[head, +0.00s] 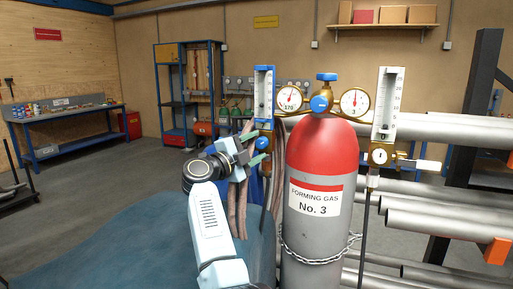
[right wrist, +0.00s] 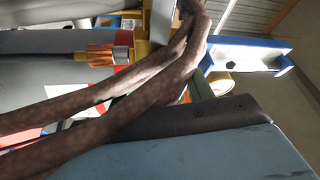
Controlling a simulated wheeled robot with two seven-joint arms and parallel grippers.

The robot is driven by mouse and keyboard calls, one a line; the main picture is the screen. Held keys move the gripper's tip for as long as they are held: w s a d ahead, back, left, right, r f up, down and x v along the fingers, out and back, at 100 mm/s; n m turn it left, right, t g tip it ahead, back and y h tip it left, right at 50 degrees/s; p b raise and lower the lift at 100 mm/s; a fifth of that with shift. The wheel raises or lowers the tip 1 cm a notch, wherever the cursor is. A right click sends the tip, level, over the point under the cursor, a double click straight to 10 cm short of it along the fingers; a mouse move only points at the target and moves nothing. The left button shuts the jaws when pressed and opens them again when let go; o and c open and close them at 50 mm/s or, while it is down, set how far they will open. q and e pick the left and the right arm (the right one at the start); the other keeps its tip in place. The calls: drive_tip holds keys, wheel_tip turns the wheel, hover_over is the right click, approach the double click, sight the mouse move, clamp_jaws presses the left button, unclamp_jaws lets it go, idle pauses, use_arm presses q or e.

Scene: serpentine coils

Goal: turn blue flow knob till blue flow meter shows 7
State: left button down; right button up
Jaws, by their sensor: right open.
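The blue flow meter (head: 264,95) is an upright tube in a blue frame, left of the gas bottle's gauges; its reading is too small to tell. The blue flow knob (head: 262,143) sits low beneath it. My right gripper (head: 253,144) is open at the knob, one green-tipped finger above and one below it; I cannot tell if either touches. In the right wrist view, a blue frame (right wrist: 240,54), seemingly the meter's, lies sideways; a finger and hoses hide the knob there. My left gripper is not in view.
The grey gas bottle (head: 307,250) with a red top stands just right of the gripper. Brownish hoses (right wrist: 100,130) cross close before the wrist camera. A white flow meter (head: 387,103) stands further right, before metal pipes (head: 440,222).

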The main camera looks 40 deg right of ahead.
drive_tip(key=s+a+f+b, duration=0.1)
drive_tip(key=a+f+b, duration=0.1)
drive_tip(key=a, duration=1)
drive_tip(key=shift+s, duration=0.25)
